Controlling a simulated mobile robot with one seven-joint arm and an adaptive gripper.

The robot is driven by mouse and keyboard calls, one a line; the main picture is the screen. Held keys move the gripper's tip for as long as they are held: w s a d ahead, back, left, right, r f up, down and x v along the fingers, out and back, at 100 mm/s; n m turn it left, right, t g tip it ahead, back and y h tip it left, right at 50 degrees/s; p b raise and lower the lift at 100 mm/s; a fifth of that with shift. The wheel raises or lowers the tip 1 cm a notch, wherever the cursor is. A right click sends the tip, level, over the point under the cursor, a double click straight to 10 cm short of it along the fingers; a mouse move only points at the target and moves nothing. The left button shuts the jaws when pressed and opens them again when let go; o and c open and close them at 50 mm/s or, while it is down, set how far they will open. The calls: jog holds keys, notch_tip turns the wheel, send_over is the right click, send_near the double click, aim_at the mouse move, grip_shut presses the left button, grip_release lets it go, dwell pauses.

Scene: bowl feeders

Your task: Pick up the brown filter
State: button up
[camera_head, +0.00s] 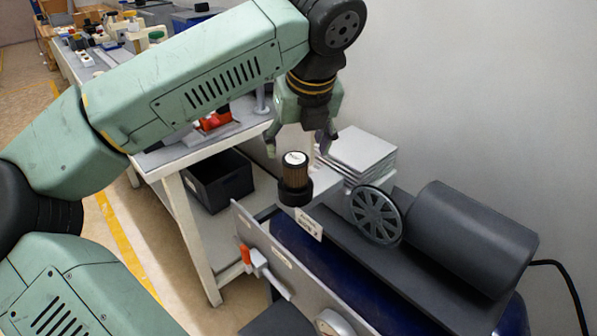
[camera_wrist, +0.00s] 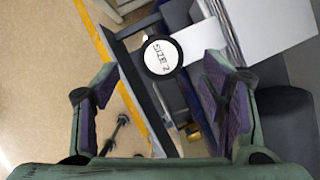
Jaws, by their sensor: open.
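The brown filter (camera_head: 294,173) stands upright in a black base on the machine, with pleated brown sides and a white round top. In the wrist view the top of the filter (camera_wrist: 161,56) shows a "SIZE 2" label, between and slightly beyond my fingers. My gripper (camera_head: 299,142) is open and empty, pointing down just above the filter, with its fingers spread to either side. The open fingers also show in the wrist view (camera_wrist: 161,68). The filter's lower end is hidden in the black base.
Right of the filter are a flat grey stack (camera_head: 358,152), a spoked wheel (camera_head: 375,214) and a dark motor cylinder (camera_head: 467,238). A blue tank (camera_head: 325,262) lies below. A white workbench (camera_head: 190,155) with a black bin (camera_head: 217,180) stands left.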

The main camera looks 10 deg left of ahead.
aim_at(296, 159)
jog(key=p+x, duration=0.2)
jog(key=x, duration=0.5)
jog(key=shift+d+f, duration=0.1)
jog(key=shift+f, duration=0.1)
jog(key=shift+c, duration=0.5)
jog(key=c, duration=1.3)
jog(key=shift+r, duration=0.1)
